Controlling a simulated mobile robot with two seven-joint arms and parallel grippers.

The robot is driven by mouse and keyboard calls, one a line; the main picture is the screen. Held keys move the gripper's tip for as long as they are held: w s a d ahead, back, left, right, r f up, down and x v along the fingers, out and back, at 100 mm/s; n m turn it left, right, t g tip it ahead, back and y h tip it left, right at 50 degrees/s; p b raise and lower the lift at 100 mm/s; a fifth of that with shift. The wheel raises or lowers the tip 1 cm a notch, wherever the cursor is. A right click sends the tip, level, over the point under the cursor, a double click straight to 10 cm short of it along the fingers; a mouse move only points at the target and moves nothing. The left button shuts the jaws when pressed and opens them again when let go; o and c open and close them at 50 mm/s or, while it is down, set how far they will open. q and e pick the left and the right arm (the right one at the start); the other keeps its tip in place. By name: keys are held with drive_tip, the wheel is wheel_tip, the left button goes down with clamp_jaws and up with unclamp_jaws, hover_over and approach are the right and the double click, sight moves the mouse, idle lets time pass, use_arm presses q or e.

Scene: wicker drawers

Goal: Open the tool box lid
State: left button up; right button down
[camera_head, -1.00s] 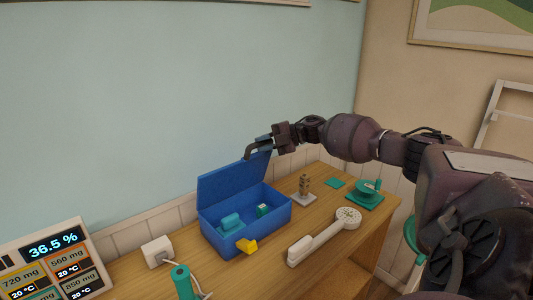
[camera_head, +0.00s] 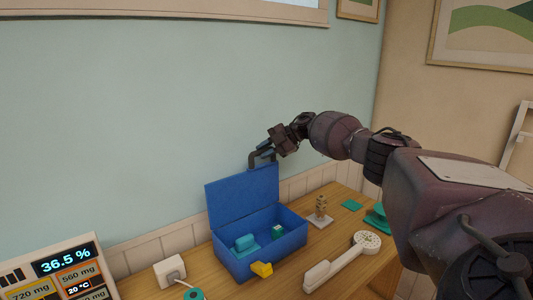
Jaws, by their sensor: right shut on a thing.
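The blue tool box (camera_head: 285,247) stands on the wooden table with its lid (camera_head: 242,195) raised, standing about upright at the back edge. Its inside is open to view and holds teal items (camera_head: 245,242). A yellow latch-like piece (camera_head: 261,269) sits at its front. My right gripper (camera_head: 262,160) is at the top edge of the lid, near its right corner, shut on the lid edge. The exact contact of the fingertips is small and hard to see. My left gripper is not in view.
A white shower-head-like tool (camera_head: 340,262) lies right of the box. A small brown figure on a white base (camera_head: 320,211) and teal pieces (camera_head: 352,204) stand behind it. A white adapter (camera_head: 170,270) and a display panel (camera_head: 55,270) are at left. The wall is close behind.

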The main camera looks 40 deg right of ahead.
drive_tip(key=shift+w, duration=0.1)
idle(0.3)
drive_tip(key=c, duration=1)
unclamp_jaws()
drive_tip(key=shift+s+d+r, duration=0.2)
drive_tip(key=shift+s+d, duration=0.05)
drive_tip(key=shift+d, duration=0.1)
drive_tip(key=b+v, duration=0.1)
drive_tip(key=v, duration=0.8)
drive_tip(key=shift+s+d+r, duration=0.25)
